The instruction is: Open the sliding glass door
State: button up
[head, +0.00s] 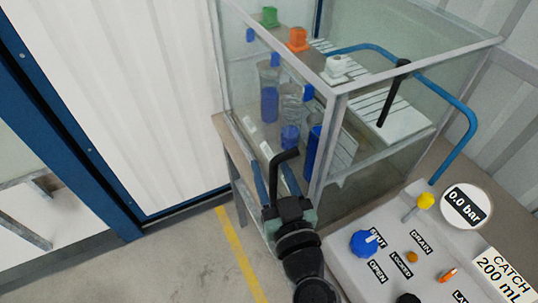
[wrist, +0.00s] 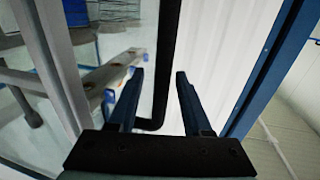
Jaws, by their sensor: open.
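The glass cabinet (head: 333,110) has clear panes in grey frames. A black bent handle (head: 288,155) shows at its left front side, just by my gripper (head: 272,174). In the wrist view this handle (wrist: 168,50) is an upright black bar whose lower end bends left. My gripper (wrist: 158,75) has its two dark blue fingers apart, one on each side of the bar in the picture. I cannot tell whether either finger touches it. The glass pane (head: 240,75) on that side appears closed, but its edges are hard to make out.
Cylinders with blue liquid (head: 290,115) stand inside the cabinet. Another black bar (head: 393,95) and a blue pipe (head: 465,115) are at the right. A control panel (head: 400,255) with knobs stands at the front right. Floor (head: 190,260) is clear at the left.

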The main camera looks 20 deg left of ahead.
jog(key=shift+x, duration=0.8)
grip_shut()
dwell(0.9)
